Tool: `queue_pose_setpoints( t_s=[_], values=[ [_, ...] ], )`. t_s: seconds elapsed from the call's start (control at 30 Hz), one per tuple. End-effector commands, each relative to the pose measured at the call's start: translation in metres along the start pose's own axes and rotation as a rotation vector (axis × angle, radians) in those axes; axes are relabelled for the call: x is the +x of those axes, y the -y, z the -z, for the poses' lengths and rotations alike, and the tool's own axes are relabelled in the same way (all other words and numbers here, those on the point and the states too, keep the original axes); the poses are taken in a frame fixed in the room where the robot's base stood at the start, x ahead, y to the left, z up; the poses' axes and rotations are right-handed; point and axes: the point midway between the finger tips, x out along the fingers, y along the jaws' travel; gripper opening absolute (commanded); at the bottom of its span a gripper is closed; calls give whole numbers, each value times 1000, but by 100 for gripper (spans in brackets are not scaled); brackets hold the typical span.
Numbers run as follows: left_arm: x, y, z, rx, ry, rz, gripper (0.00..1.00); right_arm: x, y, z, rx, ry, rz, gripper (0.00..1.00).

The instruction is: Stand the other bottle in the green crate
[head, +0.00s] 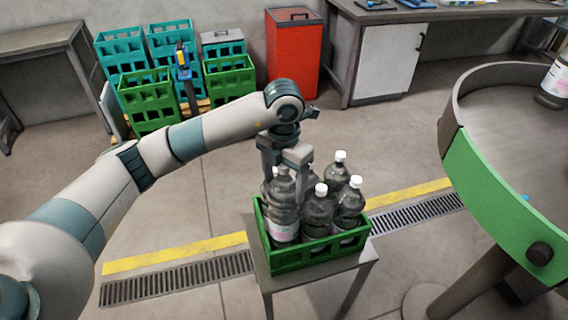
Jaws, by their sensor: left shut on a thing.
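The green crate (298,259) stands on a small grey stool and holds several dark clear bottles with white caps, all upright. My left gripper (286,168) reaches down from above over the crate's left part. It is shut on a bottle (284,212) with a pink and white label, which is upright at the crate's left side. The crate wall hides that bottle's base, so I cannot tell whether it rests on the floor of the crate. Another labelled bottle (553,82) stands on the round table at the right edge of the view. My right gripper is not in view.
The round table (490,115) has a raised rim and a green front panel with a black knob. Stacked green and teal crates (150,92) and a red cabinet (293,52) stand at the back. A workbench is behind. The floor around the stool is clear.

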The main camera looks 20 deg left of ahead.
Motion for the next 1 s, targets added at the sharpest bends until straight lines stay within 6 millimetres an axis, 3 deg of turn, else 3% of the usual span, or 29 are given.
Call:
queue_pose_setpoints(
  t_s=[0.43,1.0],
  values=[
    [65,0,-1,-1,2,0,6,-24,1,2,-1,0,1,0],
    [76,0,-2,0,4,0,6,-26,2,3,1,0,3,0]
  ],
)
